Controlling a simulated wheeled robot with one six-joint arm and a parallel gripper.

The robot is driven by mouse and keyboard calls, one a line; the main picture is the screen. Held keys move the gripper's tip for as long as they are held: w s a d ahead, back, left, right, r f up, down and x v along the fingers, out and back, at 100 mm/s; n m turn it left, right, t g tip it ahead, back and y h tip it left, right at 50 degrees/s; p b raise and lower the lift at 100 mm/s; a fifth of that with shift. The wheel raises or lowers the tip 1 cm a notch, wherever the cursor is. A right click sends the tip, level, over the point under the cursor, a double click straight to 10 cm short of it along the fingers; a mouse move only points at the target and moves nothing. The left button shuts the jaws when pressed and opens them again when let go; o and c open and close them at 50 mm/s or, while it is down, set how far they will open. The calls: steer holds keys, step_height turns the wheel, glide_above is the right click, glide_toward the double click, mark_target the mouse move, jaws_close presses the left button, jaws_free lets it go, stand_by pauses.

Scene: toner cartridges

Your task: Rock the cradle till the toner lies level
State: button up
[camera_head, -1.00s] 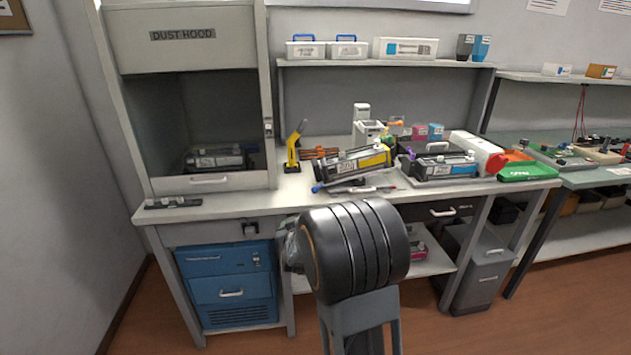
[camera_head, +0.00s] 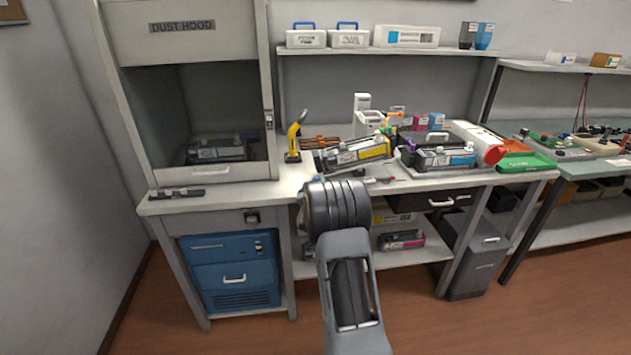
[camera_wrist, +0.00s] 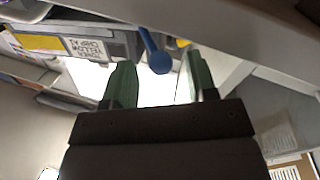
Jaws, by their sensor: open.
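The toner cartridge with a yellow label (camera_head: 352,153) lies tilted on the bench, its right end higher than its left. The cradle under it is mostly hidden behind my arm in the head view. In the wrist view the cartridge (camera_wrist: 65,44) shows at the upper left, and a handle with a round blue knob (camera_wrist: 159,63) reaches down from beside it. My gripper (camera_wrist: 159,80) is open, its two green fingers on either side of the knob with gaps at both sides. In the head view my arm hides the gripper and knob.
A black tray holding a blue-labelled cartridge (camera_head: 447,158), a red-capped white bottle (camera_head: 480,143) and a green tray (camera_head: 525,162) stand to the right. A yellow-handled tool (camera_head: 294,137) stands left. The dust hood (camera_head: 185,60) holds another cartridge.

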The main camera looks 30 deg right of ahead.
steer(key=shift+x, duration=1.3)
jaws_close()
steer(key=shift+a, duration=0.1)
